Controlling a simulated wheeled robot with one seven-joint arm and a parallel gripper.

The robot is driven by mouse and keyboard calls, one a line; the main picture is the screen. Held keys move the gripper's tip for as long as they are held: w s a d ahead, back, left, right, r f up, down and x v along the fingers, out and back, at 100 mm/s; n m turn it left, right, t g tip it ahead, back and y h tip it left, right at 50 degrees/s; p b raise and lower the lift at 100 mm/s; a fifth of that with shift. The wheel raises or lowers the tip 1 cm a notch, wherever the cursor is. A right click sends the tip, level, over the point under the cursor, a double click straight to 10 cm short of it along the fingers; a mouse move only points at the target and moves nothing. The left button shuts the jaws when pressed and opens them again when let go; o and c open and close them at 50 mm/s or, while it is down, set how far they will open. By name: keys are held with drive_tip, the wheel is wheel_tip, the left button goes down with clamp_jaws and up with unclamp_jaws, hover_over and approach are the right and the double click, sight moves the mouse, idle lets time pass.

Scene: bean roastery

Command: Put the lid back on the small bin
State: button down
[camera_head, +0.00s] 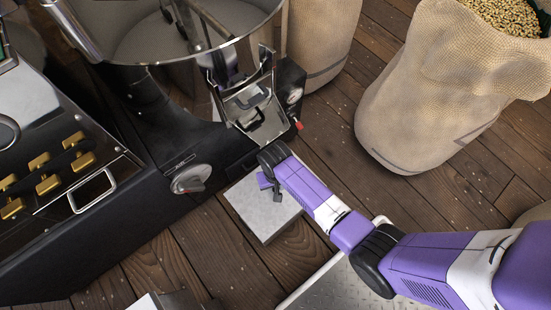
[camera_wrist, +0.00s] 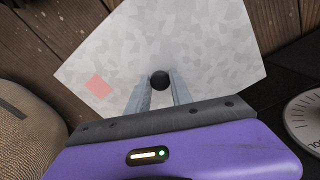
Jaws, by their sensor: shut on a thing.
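The lid is a mottled grey square plate (camera_head: 257,217) with a black round knob (camera_wrist: 160,79) and a small pink square near one corner in the wrist view. My gripper (camera_wrist: 160,88) is shut on the knob, one finger on each side. In the head view my gripper (camera_head: 277,192) is over the plate, in front of the roaster. The plate looks about level there. I cannot tell whether anything is under it. A grey box-like thing (camera_head: 172,300) is cut off at the bottom edge; I cannot tell if it is the small bin.
The black roaster (camera_head: 120,215) with a round metal drum (camera_head: 130,50), a chute (camera_head: 255,115) and a dial (camera_head: 190,179) stands at left. A sack of beans (camera_head: 440,90) is at right, another sack (camera_head: 318,40) behind. Wooden floor (camera_head: 320,130) shows between.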

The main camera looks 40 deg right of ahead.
drive_tip(key=c, duration=1.1)
unclamp_jaws()
drive_tip(key=shift+o, duration=0.2)
drive_tip(key=o, duration=0.5)
drive_tip(key=shift+c, duration=0.2)
drive_tip(key=shift+r, duration=0.1)
drive_tip(key=shift+r+p, duration=2.95)
drive_tip(key=shift+p, duration=0.2)
